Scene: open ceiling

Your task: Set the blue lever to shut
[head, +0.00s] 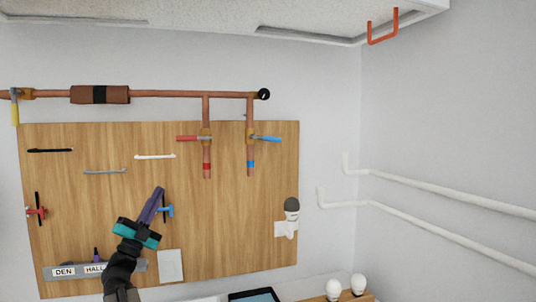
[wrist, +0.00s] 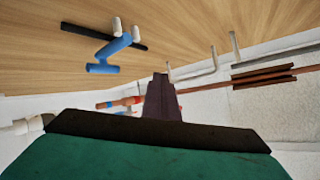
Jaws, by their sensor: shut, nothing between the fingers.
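The blue lever (head: 267,139) is on the right of two short vertical copper pipes in the head view. It points right, lying crosswise to its pipe, slightly tilted down at its free end. My gripper (head: 160,189) is shut and empty, with purple fingers pointing up in front of the board. It is well below and left of the blue lever, apart from it. In the wrist view the shut fingers (wrist: 160,78) point up the middle. Beyond them, a small red and blue patch near the pipe ends is too small to tell apart.
A blue fitting (head: 167,210) on a black bar is close beside my gripper; it also shows in the wrist view (wrist: 112,48). A red lever (head: 188,138) points left on the other pipe. A wooden board (head: 230,240) backs these. Wall rails (head: 430,190) run at right.

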